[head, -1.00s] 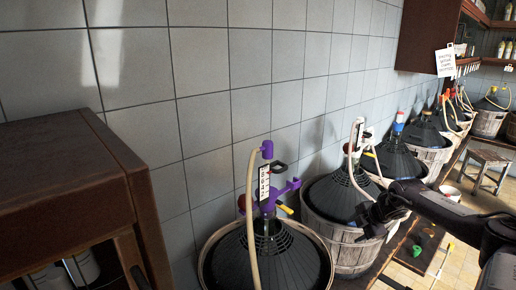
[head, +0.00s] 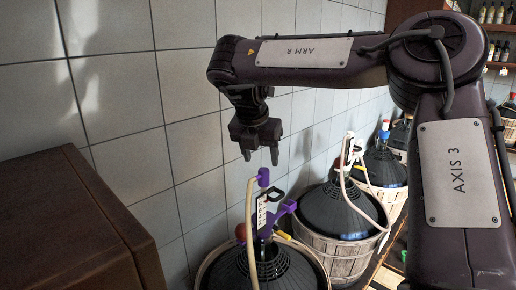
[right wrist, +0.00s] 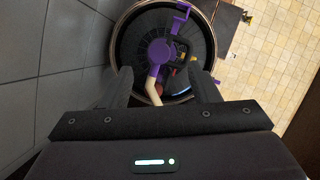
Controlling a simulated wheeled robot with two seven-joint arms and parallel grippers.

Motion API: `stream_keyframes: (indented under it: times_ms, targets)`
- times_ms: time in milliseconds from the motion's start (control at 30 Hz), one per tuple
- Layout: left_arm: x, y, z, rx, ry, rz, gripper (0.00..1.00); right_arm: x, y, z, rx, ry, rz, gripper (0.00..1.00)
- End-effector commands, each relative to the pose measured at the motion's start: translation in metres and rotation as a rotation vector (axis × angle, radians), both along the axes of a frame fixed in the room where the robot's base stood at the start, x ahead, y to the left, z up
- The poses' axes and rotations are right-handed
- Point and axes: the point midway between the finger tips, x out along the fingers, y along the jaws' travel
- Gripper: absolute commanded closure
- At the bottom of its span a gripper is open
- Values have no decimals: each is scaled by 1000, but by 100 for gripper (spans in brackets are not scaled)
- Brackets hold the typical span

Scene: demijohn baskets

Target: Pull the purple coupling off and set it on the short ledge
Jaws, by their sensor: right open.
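A purple bracket (head: 284,208) is lower on the tube. I cannot tell which surface is the short ledge. My left gripper is out of view.
A brown wooden cabinet (head: 70,215) stands close at the left. The tiled wall (head: 190,80) is behind. More basketed demijohns (head: 340,210) stand in a row to the right. My right arm covers much of the upper right.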

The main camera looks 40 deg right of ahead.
Motion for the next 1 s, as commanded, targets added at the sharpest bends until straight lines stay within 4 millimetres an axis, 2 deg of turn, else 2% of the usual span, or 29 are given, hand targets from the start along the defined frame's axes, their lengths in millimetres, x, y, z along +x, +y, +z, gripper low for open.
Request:
stream_keyframes:
  times_ms: [200, 400, 567, 800, 1000]
  targets:
    - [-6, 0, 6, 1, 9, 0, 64, 5, -12, -31, 2, 5, 0, 45]
    - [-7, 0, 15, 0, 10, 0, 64, 10, -21, -53, 4, 2, -1, 45]
    - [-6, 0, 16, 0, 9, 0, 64, 11, -23, -62, 3, -1, 0, 45]
    - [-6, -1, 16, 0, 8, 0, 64, 12, -24, -63, 2, -2, 0, 45]
    - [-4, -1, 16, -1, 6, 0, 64, 12, -24, -62, 3, -2, -1, 70]
